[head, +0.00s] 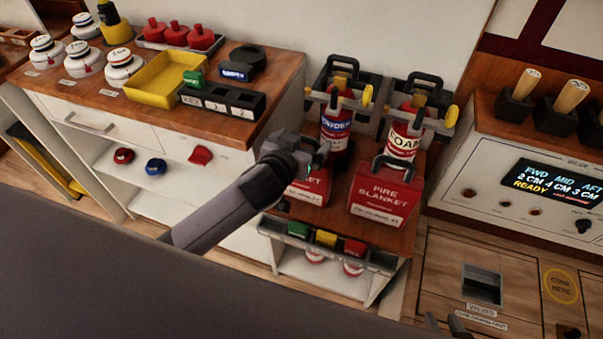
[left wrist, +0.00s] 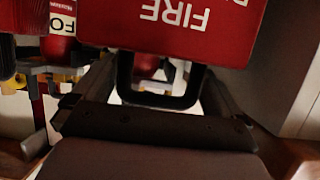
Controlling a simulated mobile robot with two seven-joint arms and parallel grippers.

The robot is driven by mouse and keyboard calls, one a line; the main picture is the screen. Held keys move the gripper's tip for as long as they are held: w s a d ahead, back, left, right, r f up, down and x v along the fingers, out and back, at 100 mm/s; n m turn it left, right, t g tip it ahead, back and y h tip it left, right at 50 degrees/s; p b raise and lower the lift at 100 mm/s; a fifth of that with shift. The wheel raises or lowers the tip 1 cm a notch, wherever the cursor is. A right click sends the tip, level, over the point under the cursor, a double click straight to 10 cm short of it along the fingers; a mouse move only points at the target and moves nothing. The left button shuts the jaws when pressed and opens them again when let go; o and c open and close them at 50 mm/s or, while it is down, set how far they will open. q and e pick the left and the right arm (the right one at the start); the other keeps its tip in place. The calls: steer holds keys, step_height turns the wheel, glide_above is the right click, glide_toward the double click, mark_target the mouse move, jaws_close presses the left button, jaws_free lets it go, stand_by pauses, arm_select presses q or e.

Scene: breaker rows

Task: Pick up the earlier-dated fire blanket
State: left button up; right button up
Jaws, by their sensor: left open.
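Two red fire blanket boxes with black handles stand on the low wooden stand. The right fire blanket (head: 383,200) is in full view. The left fire blanket (head: 310,190) is partly hidden behind my left gripper (head: 312,158). The small print on both is too small to read, so I cannot tell the dates. In the left wrist view a fire blanket (left wrist: 190,35) appears upside down. Its black handle (left wrist: 160,98) lies between the open fingers of my left gripper (left wrist: 155,95); contact is unclear. Dark tips at the bottom edge look like my right gripper (head: 446,323).
A powder extinguisher (head: 336,128) and a foam extinguisher (head: 405,132) stand close behind the boxes. Coloured blocks sit in a rail (head: 326,247) along the stand's front. A console (head: 540,180) stands to the right, and a cabinet with a yellow tray (head: 150,88) to the left.

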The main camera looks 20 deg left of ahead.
arm_select(q)
steer(key=shift+x, duration=0.9)
steer(key=shift+s, duration=0.1)
steer(key=c, duration=1.6)
steer(key=shift+r, duration=0.1)
steer(key=shift+c, duration=0.2)
